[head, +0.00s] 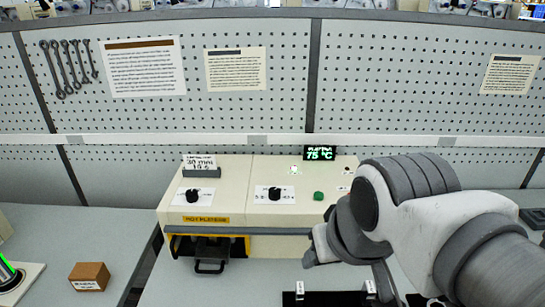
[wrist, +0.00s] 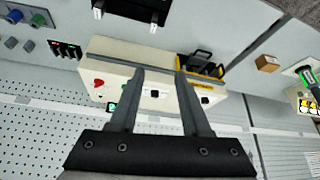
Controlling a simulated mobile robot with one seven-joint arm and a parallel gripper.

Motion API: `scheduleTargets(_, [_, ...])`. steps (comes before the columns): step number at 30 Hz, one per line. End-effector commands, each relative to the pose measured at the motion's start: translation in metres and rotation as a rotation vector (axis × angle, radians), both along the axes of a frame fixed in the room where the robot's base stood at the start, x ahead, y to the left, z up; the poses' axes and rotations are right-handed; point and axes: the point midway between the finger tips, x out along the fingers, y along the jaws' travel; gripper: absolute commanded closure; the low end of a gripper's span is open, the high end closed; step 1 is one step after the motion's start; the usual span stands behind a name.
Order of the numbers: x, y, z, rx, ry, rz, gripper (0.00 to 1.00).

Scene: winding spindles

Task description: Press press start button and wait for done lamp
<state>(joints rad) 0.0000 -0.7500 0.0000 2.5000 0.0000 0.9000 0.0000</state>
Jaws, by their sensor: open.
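The cream press (head: 240,180) stands on the bench against the pegboard. Its sloped front has two black knobs (head: 275,193) and a round green button (head: 318,196). A display (head: 320,153) on top reads 75 °C in green. A small pale patch with green (head: 294,170) sits behind the button; I cannot tell whether it is the done lamp or whether it is lit. In the wrist view, my gripper (wrist: 160,72) is open and empty, its fingers over the press front (wrist: 128,88). A red button (wrist: 98,83) shows there; the green button is not clearly visible. My arm hides the press's right end in the head view.
A black drawer handle (head: 210,266) juts from the yellow-edged opening under the press. A brown block (head: 90,276) lies on the left bench, near a green-lit spindle stand (head: 12,275). A dark rack (head: 325,298) lies in front. Bench between block and press is bare.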

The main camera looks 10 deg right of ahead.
Motion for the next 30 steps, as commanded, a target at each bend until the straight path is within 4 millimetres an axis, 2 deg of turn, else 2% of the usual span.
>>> scheduleTargets(1, [0.0, 0.0, 0.0, 0.0, 0.0, 0.0, 0.63])
scheduleTargets(7, [0.0, 0.0, 0.0, 0.0, 0.0, 0.0, 0.99])
scheduleTargets(30, [0.0, 0.0, 0.0, 0.0, 0.0, 0.0, 1.0])
